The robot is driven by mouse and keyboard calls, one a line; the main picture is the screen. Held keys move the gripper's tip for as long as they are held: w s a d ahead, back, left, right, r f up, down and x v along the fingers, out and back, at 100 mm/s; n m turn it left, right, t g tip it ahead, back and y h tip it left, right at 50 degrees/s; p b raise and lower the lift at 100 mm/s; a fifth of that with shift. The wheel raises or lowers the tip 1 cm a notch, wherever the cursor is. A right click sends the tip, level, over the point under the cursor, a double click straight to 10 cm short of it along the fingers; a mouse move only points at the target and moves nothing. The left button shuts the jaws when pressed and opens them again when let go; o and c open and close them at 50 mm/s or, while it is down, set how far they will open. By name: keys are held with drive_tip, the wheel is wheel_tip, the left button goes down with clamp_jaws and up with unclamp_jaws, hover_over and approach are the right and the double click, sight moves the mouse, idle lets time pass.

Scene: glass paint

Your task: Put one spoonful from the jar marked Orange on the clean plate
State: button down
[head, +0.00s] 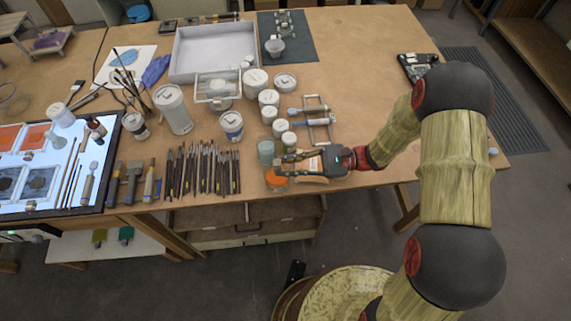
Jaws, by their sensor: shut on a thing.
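My gripper (283,165) reaches in from the right near the table's front edge. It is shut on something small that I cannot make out. A small container with orange contents or an orange lid (276,181) stands just below the fingertips in the picture; whether they touch cannot be told. Its label is not readable. A pale green glass jar (265,150) stands just behind the fingers. A small white and orange piece (312,180) lies under my gripper, partly hidden. I cannot tell which thing is the clean plate. No spoon is clearly visible.
White-lidded jars (269,97) stand in a row behind my gripper. A metal frame (318,125) lies to their right. Brushes and tools (203,170) line the front edge, left of my gripper. A lit panel (38,165) with coloured panes is far left. The table's right side is mostly clear.

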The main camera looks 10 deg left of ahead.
wheel_tip(320, 180, up, 7)
drive_tip(key=p, duration=0.5)
drive_tip(key=shift+s, duration=0.35)
drive_tip(key=shift+s+f, duration=0.1)
drive_tip(key=shift+f, duration=0.1)
